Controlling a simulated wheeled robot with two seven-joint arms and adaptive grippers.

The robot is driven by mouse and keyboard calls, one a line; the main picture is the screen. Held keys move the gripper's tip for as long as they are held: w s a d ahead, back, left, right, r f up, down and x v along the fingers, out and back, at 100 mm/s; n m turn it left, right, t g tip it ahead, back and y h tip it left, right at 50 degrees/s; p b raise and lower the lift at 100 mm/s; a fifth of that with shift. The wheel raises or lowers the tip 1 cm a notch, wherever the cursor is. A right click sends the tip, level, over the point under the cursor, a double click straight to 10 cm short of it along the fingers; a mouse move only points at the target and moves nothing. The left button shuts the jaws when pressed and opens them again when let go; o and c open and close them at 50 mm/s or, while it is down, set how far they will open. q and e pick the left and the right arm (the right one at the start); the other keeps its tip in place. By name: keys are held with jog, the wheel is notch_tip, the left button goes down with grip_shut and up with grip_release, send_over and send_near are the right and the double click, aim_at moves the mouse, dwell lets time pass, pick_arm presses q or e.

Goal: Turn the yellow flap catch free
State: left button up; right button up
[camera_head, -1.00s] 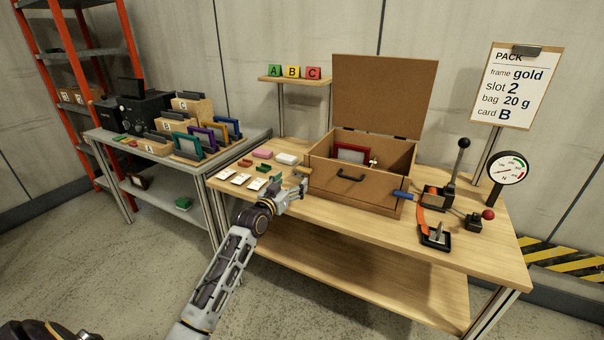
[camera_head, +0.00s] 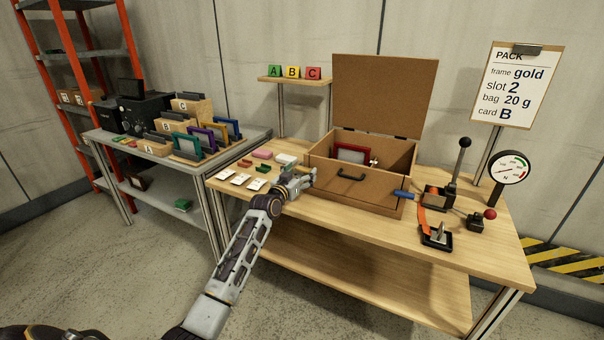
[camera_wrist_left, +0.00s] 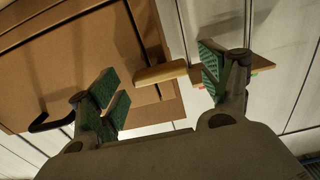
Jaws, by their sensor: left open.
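A yellowish-tan bar, which looks like the flap catch (camera_wrist_left: 160,74), sticks out from the brown box's side in the left wrist view. My left gripper (camera_wrist_left: 158,82) is open, with one green-padded finger on each side of the bar; I cannot tell whether either pad touches it. In the head view my left gripper (camera_head: 304,180) is at the left side of the brown box (camera_head: 335,187), and the catch is hidden or too small to make out there. The box lid stands up at the back. My right gripper is not in view.
The box's dark handle (camera_head: 351,177) is on its front. White cards (camera_head: 239,179) and small blocks lie left of the gripper on the wooden table (camera_head: 345,212). A lever (camera_head: 457,165) and a gauge (camera_head: 508,168) stand at the right. A small shelf holds A, B, C cards.

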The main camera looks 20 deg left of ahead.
pick_arm(q)
jog(key=shift+w, duration=0.55)
jog(key=c, duration=1)
